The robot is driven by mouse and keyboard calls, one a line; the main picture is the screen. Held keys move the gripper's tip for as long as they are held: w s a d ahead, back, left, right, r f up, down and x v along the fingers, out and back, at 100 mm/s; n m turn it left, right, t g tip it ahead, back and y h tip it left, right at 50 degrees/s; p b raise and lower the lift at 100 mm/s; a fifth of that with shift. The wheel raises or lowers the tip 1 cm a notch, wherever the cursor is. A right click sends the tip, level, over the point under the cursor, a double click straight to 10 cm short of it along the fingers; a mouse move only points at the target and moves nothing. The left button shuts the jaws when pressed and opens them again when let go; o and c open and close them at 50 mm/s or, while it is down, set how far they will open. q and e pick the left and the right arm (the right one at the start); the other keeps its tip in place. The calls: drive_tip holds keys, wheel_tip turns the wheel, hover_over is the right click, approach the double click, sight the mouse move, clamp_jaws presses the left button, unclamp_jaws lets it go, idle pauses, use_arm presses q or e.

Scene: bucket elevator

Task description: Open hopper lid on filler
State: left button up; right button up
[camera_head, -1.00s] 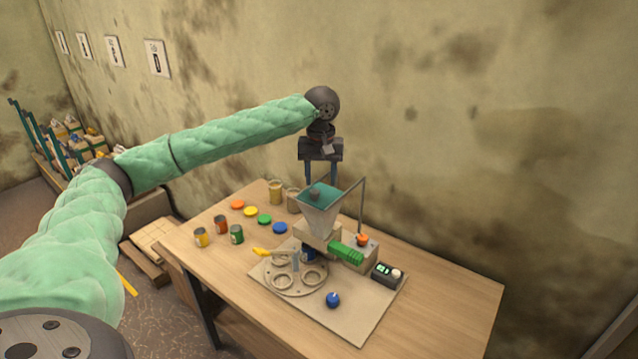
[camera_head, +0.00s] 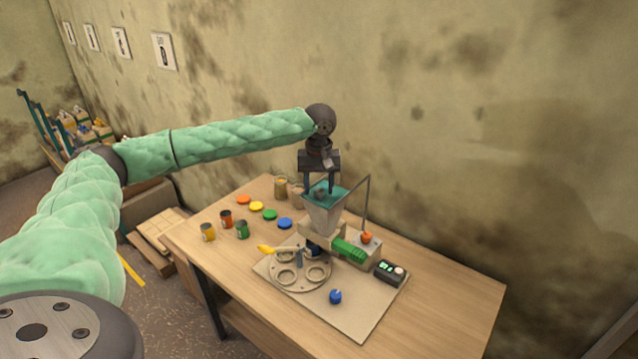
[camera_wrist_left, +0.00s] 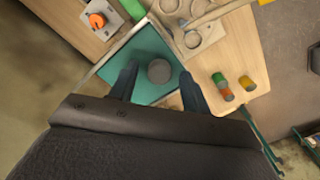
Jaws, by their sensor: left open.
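The filler's hopper (camera_head: 322,217) is a pale funnel on the table, topped by a teal lid (camera_head: 338,192) with a round grey knob (camera_head: 320,193). The lid lies closed on the hopper. My left gripper (camera_head: 320,189) points down from above with its fingers at the lid, one on each side of the knob. In the left wrist view the open fingers (camera_wrist_left: 158,84) straddle the knob (camera_wrist_left: 159,71) with gaps, over the teal lid (camera_wrist_left: 140,50). My right gripper is not in view.
A thin metal frame (camera_head: 368,205) rises right of the hopper. In front are a round plate with holes (camera_head: 300,268), a yellow-handled lever (camera_head: 266,249) and a blue knob (camera_head: 335,296). Coloured lids (camera_head: 270,214) and small jars (camera_head: 242,230) stand left. The table's right side (camera_head: 455,290) is clear.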

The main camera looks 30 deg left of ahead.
use_arm(q)
drive_tip(key=shift+f, duration=0.1)
